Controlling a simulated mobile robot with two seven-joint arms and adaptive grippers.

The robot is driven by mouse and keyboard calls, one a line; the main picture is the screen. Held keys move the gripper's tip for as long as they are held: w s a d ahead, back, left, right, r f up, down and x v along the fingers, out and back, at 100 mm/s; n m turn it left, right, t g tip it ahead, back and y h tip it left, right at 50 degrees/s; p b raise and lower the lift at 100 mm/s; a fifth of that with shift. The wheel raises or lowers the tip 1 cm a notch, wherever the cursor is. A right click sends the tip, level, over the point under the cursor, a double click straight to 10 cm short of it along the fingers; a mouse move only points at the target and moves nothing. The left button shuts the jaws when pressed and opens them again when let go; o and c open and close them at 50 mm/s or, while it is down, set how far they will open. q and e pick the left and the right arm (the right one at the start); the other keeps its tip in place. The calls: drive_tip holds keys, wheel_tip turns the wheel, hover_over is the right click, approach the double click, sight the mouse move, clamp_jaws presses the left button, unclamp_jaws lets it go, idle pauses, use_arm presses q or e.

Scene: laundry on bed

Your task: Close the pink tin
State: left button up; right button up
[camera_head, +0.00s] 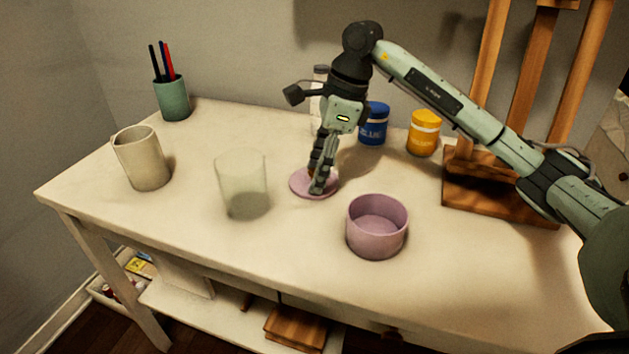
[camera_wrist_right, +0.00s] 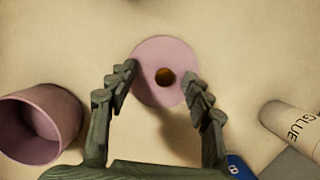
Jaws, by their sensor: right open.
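The pink tin (camera_head: 376,240) stands open and upright on the table, right of and nearer than its lid. It also shows at the left of the right wrist view (camera_wrist_right: 38,124). Its round pink lid (camera_head: 304,187) lies flat on the table and has a brown knob (camera_wrist_right: 165,77) in its middle. My right gripper (camera_head: 318,180) points down at the lid. In the wrist view its fingers (camera_wrist_right: 158,88) are open, one on each side of the knob, with gaps between them and the knob. My left gripper is in neither view.
A clear glass (camera_head: 241,182) stands left of the lid, with a beige cup (camera_head: 143,160) farther left. A blue jar (camera_head: 374,124), a yellow jar (camera_head: 423,133) and a glue bottle (camera_wrist_right: 297,128) stand behind. A wooden easel (camera_head: 498,190) is at right. The table's front strip is clear.

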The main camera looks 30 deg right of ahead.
drive_tip(key=shift+f, duration=0.25)
drive_tip(key=c, duration=0.7)
drive_tip(key=shift+s+f, duration=0.1)
drive_tip(key=shift+c, duration=0.3)
drive_tip(key=shift+s+f, duration=0.1)
clamp_jaws()
wheel_tip(320, 180, up, 10)
drive_tip(key=shift+w+r, duration=0.2)
drive_tip(key=shift+r, duration=0.05)
